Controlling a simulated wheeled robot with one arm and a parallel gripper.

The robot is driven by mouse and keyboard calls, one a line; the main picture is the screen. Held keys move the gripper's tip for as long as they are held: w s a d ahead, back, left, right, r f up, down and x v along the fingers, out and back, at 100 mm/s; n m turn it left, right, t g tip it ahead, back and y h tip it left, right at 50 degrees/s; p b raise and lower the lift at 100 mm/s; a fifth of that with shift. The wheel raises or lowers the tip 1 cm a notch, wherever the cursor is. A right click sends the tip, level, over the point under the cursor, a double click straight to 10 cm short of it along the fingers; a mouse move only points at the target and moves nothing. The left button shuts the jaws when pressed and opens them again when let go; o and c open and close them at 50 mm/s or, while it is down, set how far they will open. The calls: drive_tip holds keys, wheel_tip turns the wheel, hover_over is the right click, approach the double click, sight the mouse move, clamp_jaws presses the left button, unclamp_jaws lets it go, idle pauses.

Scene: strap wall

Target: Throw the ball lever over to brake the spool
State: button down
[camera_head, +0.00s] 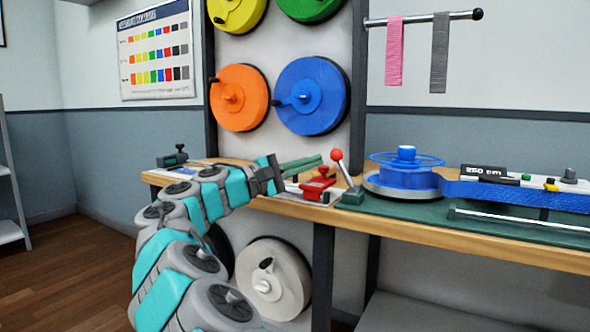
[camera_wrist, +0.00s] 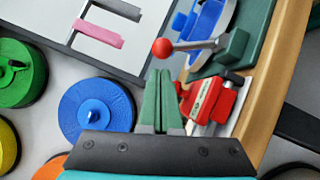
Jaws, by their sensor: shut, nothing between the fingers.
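The ball lever has a red ball (camera_head: 337,155) on a metal rod rising from a green base (camera_head: 351,196) at the bench's front edge. In the head view the rod leans up and to the left. The red ball also shows in the wrist view (camera_wrist: 162,48), just beyond my fingertips. The blue spool (camera_head: 407,172) stands on a round plate right of the lever. My gripper (camera_head: 318,159) has its green fingers shut and empty, pointing at the ball from the left. In the head view the tips look close to the ball; I cannot tell whether they touch.
A red clamp-like device (camera_head: 318,184) sits on the bench below my fingers. A blue strap (camera_head: 510,190) runs right from the spool past a "250 cm" display (camera_head: 486,172). Coloured reels (camera_head: 312,96) hang on the wall panel behind. Pink and grey straps (camera_head: 394,50) hang from a bar.

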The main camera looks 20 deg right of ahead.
drive_tip(key=shift+s+d+r, duration=0.15)
drive_tip(key=shift+s+d, duration=0.15)
drive_tip(key=shift+d, duration=0.1)
drive_tip(key=shift+s+r, duration=0.1)
drive_tip(key=shift+s+d+r+m, duration=0.1)
drive_tip(key=shift+d+r+m, duration=0.1)
drive_tip(key=shift+m, duration=0.2)
drive_tip(key=shift+s+d+r+m+g+y+p, duration=0.3)
drive_tip(key=shift+s+r+m+y+p, duration=0.2)
drive_tip(key=shift+r+m+y, duration=0.3)
drive_tip(key=s+d+r+m+t+y+b, duration=0.1)
drive_tip(key=s+d+m+y+b, duration=0.1)
drive_tip(key=s+d+m+y, duration=0.3)
drive_tip(key=shift+s+r+m+t, duration=0.3)
drive_tip(key=shift+s+m, duration=0.4)
drive_tip(key=shift+m, duration=0.3)
